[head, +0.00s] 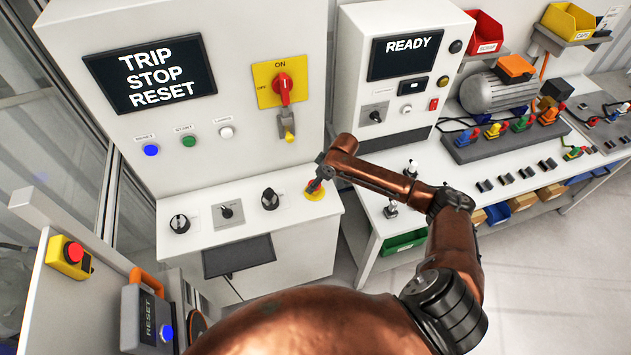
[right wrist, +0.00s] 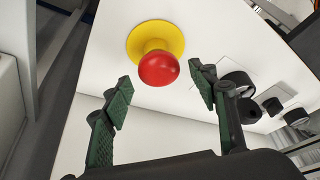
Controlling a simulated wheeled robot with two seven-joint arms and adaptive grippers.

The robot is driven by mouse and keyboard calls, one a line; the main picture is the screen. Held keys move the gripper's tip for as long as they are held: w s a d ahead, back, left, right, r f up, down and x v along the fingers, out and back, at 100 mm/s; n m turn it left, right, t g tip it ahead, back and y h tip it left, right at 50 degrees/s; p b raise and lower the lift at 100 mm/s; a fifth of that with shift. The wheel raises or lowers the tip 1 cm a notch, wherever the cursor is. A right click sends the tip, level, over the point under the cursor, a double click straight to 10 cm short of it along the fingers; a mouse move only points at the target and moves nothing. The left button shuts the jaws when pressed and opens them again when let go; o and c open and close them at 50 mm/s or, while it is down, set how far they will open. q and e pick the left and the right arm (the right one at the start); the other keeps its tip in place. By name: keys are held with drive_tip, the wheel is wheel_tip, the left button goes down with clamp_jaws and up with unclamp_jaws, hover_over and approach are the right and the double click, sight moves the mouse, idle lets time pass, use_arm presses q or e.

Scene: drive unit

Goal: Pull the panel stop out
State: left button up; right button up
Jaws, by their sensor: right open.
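The panel stop is a red mushroom button (right wrist: 158,69) on a yellow round base (right wrist: 150,42). In the head view its yellow base (head: 315,194) is at the right end of the white console's sloping desk, partly covered by my right gripper (head: 316,184). In the right wrist view my right gripper (right wrist: 161,87) is open, one green-padded finger on each side of the line to the red cap. The cap shows at the far end of the gap, near the fingertips, with clear space on both sides. Contact does not show. My left gripper is not in view.
The console's screen (head: 150,74) reads TRIP STOP RESET. Black knobs (head: 270,198) sit left of the stop. A red rotary switch (head: 284,88) is on the upright panel. Another red stop on a yellow box (head: 69,257) is at lower left. A READY cabinet (head: 400,120) stands at right.

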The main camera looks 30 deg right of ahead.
drive_tip(key=v, duration=1.2)
